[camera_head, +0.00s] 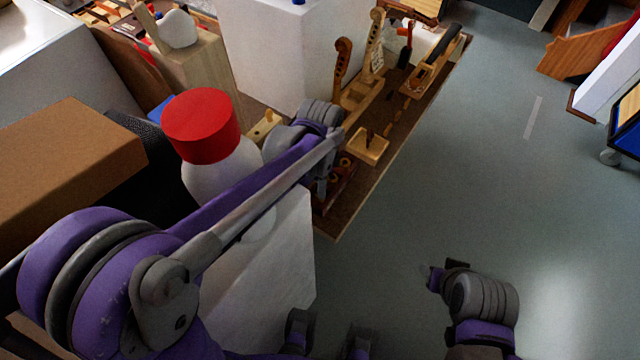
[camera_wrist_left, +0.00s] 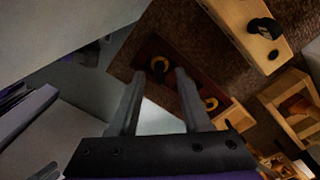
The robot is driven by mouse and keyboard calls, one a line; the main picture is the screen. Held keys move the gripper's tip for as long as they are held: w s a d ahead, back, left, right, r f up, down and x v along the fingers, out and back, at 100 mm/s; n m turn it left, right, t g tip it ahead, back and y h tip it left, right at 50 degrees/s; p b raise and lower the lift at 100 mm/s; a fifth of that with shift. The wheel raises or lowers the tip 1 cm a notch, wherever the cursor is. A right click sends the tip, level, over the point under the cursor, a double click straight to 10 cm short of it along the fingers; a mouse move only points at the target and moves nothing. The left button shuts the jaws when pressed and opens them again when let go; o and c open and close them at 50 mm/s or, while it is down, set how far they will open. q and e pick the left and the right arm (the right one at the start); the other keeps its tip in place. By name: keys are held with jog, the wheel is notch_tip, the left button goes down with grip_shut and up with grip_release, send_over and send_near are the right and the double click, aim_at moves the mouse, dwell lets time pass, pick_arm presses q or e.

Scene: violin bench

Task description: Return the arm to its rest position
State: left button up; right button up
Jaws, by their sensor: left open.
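My left arm, purple and grey, reaches from the lower left of the head view over the near end of the brown bench top (camera_head: 408,130). My left gripper (camera_head: 322,190) hangs over that end, partly hidden by its own wrist. In the left wrist view, the two fingers of the left gripper (camera_wrist_left: 158,75) stand apart with nothing held between them. Beyond them lies a dark red tray (camera_wrist_left: 152,48) with yellow-and-black round parts; I cannot tell any contact. My right arm (camera_head: 480,300) is low over the floor at the lower right; its fingers cannot be made out.
A white bottle with a red cap (camera_head: 200,125) stands close behind my left arm. A white block (camera_head: 265,280) is below it and a brown box (camera_head: 60,165) at left. Wooden violin parts and a small wooden block (camera_head: 368,146) occupy the bench.

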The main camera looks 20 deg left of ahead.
pick_arm(q)
notch_tip(320, 180, up, 9)
jog(key=shift+p, duration=0.45)
jog(key=shift+s, duration=0.1)
jog(key=s+a+n+t+p, duration=0.2)
jog(key=s+a+n, duration=0.1)
jog(key=s+n, duration=0.3)
jog(key=s+a+n+t+p, duration=0.2)
jog(key=s+a+n+t, duration=0.1)
jog(key=s+n, duration=0.4)
jog(key=shift+s+a+f, duration=0.3)
jog(key=shift+s, duration=0.25)
dwell(0.7)
